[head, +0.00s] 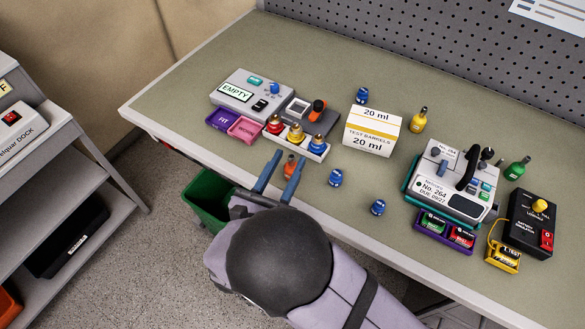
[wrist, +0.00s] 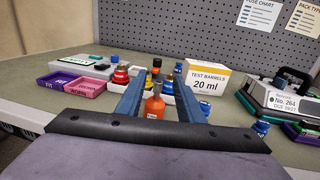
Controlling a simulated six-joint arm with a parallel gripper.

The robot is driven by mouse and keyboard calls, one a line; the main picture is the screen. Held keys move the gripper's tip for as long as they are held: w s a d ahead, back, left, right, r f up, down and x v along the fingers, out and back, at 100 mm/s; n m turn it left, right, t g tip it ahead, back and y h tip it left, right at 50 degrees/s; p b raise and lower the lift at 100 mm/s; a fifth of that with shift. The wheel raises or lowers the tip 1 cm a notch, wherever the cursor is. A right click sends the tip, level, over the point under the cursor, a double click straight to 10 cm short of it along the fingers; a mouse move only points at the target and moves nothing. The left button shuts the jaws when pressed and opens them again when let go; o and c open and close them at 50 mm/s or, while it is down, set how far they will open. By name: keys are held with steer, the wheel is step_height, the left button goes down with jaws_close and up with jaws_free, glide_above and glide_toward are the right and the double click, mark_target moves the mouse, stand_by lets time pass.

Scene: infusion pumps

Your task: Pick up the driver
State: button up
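My gripper (head: 287,160) is open, its two blue-grey fingers apart at the near edge of the bench. In the wrist view, an orange bottle-shaped item (wrist: 154,103) with a grey neck stands upright between the fingers (wrist: 158,79) as seen, with a gap on each side. In the head view this orange item (head: 290,168) shows by the fingertips; its lower part is partly hidden. An orange-and-black handled piece (head: 318,107), possibly the driver, stands in a dark grey holder (head: 326,124) farther back. A grey pump (head: 452,188) marked No. 264 stands at the right.
A white rack (head: 318,156) with red, yellow and blue capped pieces stands just beyond my gripper. The 20 ml test barrels box (head: 374,130) is right of it. Purple (head: 222,119) and pink trays sit left; a green bin (head: 205,200) is below the edge.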

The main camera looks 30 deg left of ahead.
mark_target(291, 163)
steer(key=shift+f, duration=1.3)
steer(key=shift+w+a+r+p, duration=0.1)
steer(key=shift+w+p, duration=0.25)
steer(key=shift+w, duration=0.35)
steer(key=shift+w+a+r+p, duration=0.1)
steer(key=shift+w+p, duration=0.2)
steer(key=shift+w, duration=0.35)
steer(key=shift+w+a+p, duration=0.25)
steer(key=shift+w+p, duration=0.25)
steer(key=shift+w, duration=0.65)
steer(key=shift+w+a+p, duration=0.2)
steer(key=shift+w+p, duration=0.3)
steer(key=shift+w, duration=0.65)
jaws_close()
